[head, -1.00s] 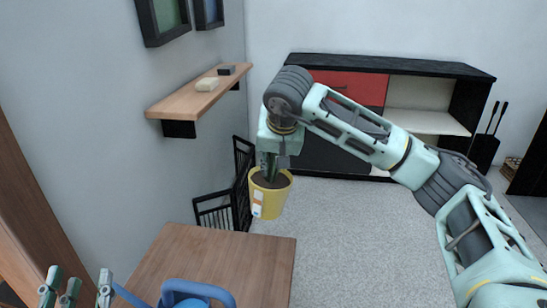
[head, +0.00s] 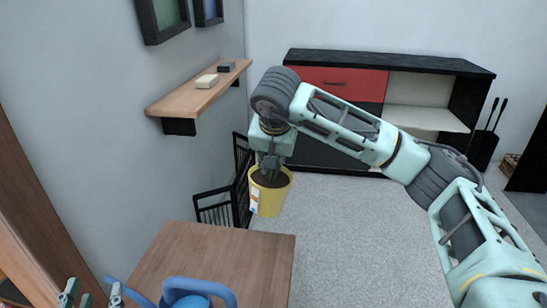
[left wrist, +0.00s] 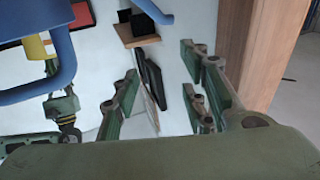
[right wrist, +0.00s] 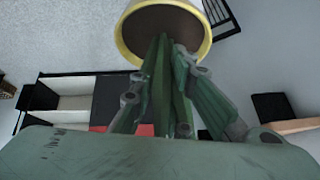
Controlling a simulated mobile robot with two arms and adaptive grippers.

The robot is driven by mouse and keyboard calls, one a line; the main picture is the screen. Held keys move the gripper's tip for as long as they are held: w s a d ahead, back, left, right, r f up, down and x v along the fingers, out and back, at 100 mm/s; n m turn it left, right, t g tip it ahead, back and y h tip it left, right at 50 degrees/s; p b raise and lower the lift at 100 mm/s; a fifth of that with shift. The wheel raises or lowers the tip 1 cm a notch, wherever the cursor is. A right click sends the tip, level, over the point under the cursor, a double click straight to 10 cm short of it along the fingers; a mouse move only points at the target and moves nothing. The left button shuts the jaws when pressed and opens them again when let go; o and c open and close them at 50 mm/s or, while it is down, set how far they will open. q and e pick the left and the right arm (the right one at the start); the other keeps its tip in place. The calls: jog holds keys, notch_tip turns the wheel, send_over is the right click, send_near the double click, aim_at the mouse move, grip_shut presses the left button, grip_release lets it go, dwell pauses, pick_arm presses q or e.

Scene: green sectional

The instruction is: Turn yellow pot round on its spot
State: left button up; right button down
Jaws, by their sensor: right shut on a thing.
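The yellow pot (head: 270,201) with dark soil hangs in the air past the far edge of the wooden table, with a pale label on its left side. My right gripper (head: 270,173) reaches down into the top of the pot and is shut, holding it. In the right wrist view the pot's yellow rim (right wrist: 122,42) surrounds the closed fingertips (right wrist: 163,45). What exactly is pinched between them is hidden. The pot also shows in the left wrist view (left wrist: 36,46). My left gripper (head: 90,295) is at the bottom left, empty, its fingers (left wrist: 160,90) wide apart.
The wooden table (head: 215,247) carries a blue watering can (head: 195,285) at its near edge. A wall shelf (head: 195,98) with two small blocks juts out at left. A black metal rack (head: 216,208) stands behind the pot. Open carpet lies right of the table.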

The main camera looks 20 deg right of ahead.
pick_arm(q)
jog(key=shift+f, duration=0.1)
pick_arm(e)
jog(key=shift+r, duration=0.2)
